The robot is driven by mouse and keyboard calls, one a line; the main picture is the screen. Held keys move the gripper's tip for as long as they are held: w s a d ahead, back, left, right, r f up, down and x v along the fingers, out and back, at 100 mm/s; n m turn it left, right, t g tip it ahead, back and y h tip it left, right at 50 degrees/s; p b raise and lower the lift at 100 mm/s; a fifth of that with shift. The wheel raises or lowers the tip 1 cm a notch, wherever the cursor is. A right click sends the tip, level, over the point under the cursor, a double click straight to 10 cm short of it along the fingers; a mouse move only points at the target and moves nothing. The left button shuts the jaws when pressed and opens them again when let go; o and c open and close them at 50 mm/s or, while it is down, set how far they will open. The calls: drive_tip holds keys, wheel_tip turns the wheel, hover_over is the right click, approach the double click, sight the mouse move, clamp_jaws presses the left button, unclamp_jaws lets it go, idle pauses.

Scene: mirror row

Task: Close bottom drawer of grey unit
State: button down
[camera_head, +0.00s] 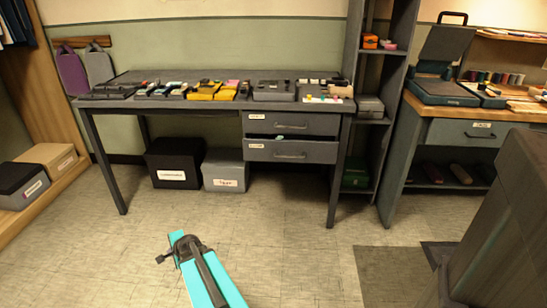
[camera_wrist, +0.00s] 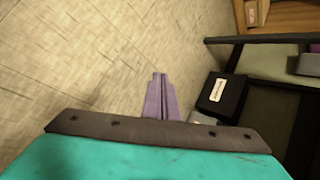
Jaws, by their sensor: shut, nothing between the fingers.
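The grey unit (camera_head: 150,102) is a desk with two stacked drawers under its right side. Its bottom drawer (camera_head: 268,153) stands a little open in the head view: a dark gap with something pale inside shows above its front. The drawer front has a dark bar handle (camera_head: 290,156) and a white label at its left. The top drawer (camera_head: 268,124) looks shut. My gripper (camera_wrist: 158,76) shows in the wrist view with its purple fingers together and empty, above the floor. The drawers are not clearly seen in the wrist view. My teal arm is low in the head view, apart from the desk.
A black box (camera_head: 174,160) and a grey box (camera_head: 225,172) stand under the desk; the black box (camera_wrist: 222,95) also shows in the wrist view. A tall shelf (camera_head: 374,145) stands close right of the drawers. Floor (camera_head: 270,225) before the desk is clear.

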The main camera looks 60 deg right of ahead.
sight(277, 141)
drive_tip(key=s+d+r+m+t+h+b, duration=0.1)
drive_tip(key=s+d+r+m+h+b, duration=0.2)
drive_tip(key=d, duration=0.5)
drive_tip(key=d+r+m+h+b, duration=0.1)
drive_tip(key=d+r+m, duration=0.3)
drive_tip(key=d, duration=0.3)
drive_tip(key=s+d+r+m+t+h+b, duration=0.1)
drive_tip(key=s+d+r+m+h+b, duration=0.2)
drive_tip(key=d, duration=0.5)
drive_tip(key=s+d+r+m+g+h+b, duration=0.2)
drive_tip(key=s+d+r+m+h, duration=0.1)
drive_tip(key=s+d+r+m, duration=0.4)
drive_tip(key=s+d+r+m+g+h+b, duration=0.2)
drive_tip(key=s+d+r+m+h, duration=0.2)
drive_tip(key=s+d+r+m, duration=0.3)
drive_tip(key=s+d+m, duration=0.1)
drive_tip(key=s+d, duration=0.3)
drive_tip(key=d, duration=0.1)
drive_tip(key=shift+s+h, duration=0.3)
drive_tip(key=shift+s, duration=0.05)
drive_tip(key=shift+d, duration=0.1)
drive_tip(key=shift+x, duration=6.9)
drive_tip(key=shift+w, duration=0.1)
